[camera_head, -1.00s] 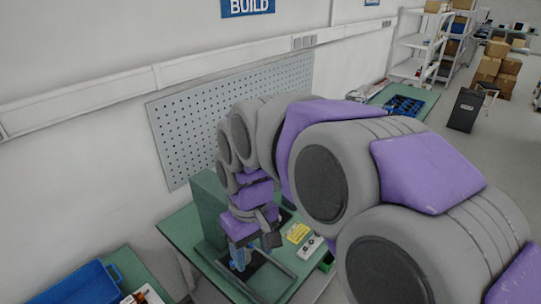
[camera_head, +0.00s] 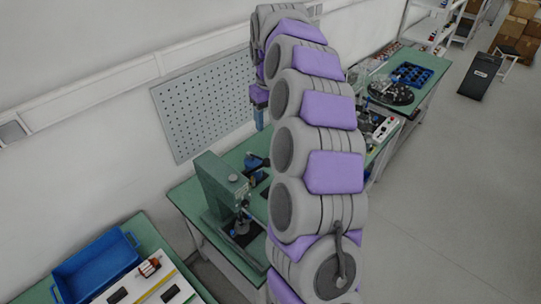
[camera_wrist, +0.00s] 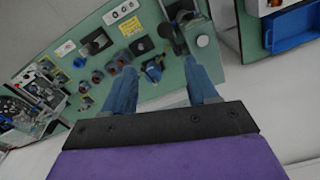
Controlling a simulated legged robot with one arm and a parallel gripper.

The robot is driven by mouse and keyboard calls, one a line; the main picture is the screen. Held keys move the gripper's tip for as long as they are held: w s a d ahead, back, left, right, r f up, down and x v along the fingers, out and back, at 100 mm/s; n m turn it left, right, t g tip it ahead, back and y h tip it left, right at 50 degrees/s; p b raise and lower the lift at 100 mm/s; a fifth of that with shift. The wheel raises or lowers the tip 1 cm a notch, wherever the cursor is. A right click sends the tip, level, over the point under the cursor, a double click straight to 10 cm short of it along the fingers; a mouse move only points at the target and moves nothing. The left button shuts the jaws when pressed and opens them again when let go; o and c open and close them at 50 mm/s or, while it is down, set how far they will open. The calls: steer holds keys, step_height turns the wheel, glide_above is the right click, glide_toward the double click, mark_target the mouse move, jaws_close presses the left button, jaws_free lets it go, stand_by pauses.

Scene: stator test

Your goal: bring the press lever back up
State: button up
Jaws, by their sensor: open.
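The green press (camera_head: 222,192) stands upright on the green bench, left of my arm in the head view. It also shows at the top of the wrist view (camera_wrist: 201,28). A dark bar (camera_head: 258,177) reaches right from the press head and looks like its lever, low and roughly level. In the wrist view a dark end (camera_wrist: 166,31) shows beside the press. My gripper (camera_wrist: 159,67) is open and empty, its two blue fingers well apart. It is raised above the bench, clear of the press and lever. In the head view it (camera_head: 259,122) is partly hidden by my arm.
A blue-and-black fixture (camera_wrist: 152,70) and several small parts lie on the bench. A blue bin (camera_head: 97,265) is on the left bench. A pegboard (camera_head: 205,100) hangs on the wall behind. There is free floor to the right.

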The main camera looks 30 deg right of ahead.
glide_toward(268, 159)
steer(key=a, duration=0.1)
steer(key=f, duration=0.3)
steer(key=f+p, duration=0.1)
steer(key=f, duration=0.3)
steer(key=d+f+p, duration=0.1)
steer(key=f, duration=0.2)
steer(key=shift+w+f, duration=0.25)
steer(key=shift+f, duration=0.05)
steer(key=shift+a+f+p, duration=0.3)
steer(key=shift+a+f, duration=0.25)
steer(key=shift+f, duration=0.05)
steer(key=shift+d, duration=0.2)
steer(key=shift+c, duration=0.2)
steer(key=shift+d, duration=0.3)
steer(key=shift+c, duration=1.4)
steer(key=shift+a, duration=0.3)
steer(key=c, duration=0.6)
steer(key=shift+d, duration=0.15)
jaws_close()
